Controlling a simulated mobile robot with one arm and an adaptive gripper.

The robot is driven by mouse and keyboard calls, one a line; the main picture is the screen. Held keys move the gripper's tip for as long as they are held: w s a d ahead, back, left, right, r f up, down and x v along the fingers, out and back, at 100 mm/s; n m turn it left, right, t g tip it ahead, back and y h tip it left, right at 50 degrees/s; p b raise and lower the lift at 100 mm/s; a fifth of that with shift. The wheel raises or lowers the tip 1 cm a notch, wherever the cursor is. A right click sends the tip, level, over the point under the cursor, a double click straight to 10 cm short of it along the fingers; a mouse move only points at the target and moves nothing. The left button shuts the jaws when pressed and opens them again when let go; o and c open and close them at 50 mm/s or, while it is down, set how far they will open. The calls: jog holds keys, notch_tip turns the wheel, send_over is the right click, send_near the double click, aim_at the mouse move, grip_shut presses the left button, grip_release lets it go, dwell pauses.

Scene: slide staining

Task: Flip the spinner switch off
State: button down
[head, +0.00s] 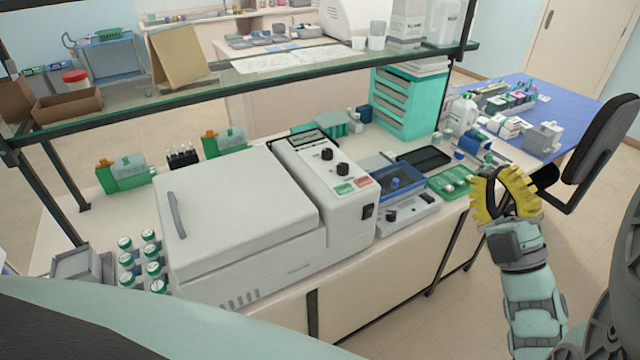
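A large white machine (240,210) with a closed, handled lid stands on the bench in the head view. Its control panel carries two black knobs (342,169), a green button (344,188) and a red button (363,182). A black switch (368,211) is on the panel's front face; its position is too small to tell. A smaller grey device with a blue clear lid (401,182) stands to its right, with a dark knob (391,216). I cannot tell which device is the spinner. My gripper (506,171), with yellow fingers, is right of both, apart from them and apparently empty.
A glass shelf (240,87) on dark posts spans above the bench. Green-capped bottles (152,269) stand at the left front. A green tray (452,183) and black tray (424,158) lie near my gripper. A black chair (603,140) is at right.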

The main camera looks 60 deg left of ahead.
jog(key=a+f+n+g+h+b, duration=0.2)
jog(key=a+f+b, duration=0.3)
jog(key=f+b, duration=0.4)
jog(key=w+a+f+n+g+h+b, duration=0.1)
jog(key=a+f+n+h+b, duration=0.3)
jog(key=f+b, duration=0.5)
notch_tip(320, 180, down, 12)
jog(key=shift+w+a+r+n+g, duration=0.15)
jog(key=shift+a+n+g, duration=0.25)
jog(key=shift+a+g, duration=0.4)
jog(key=shift+w, duration=0.1)
jog(key=p, duration=0.3)
send_near(368, 209)
jog(key=a, duration=0.3)
jog(key=a+r, duration=0.1)
jog(key=a, duration=0.2)
jog(key=shift+w+a+r, duration=0.15)
jog(key=shift+w+r, duration=0.05)
jog(key=shift+a, duration=0.95)
jog(key=shift+p, duration=0.3)
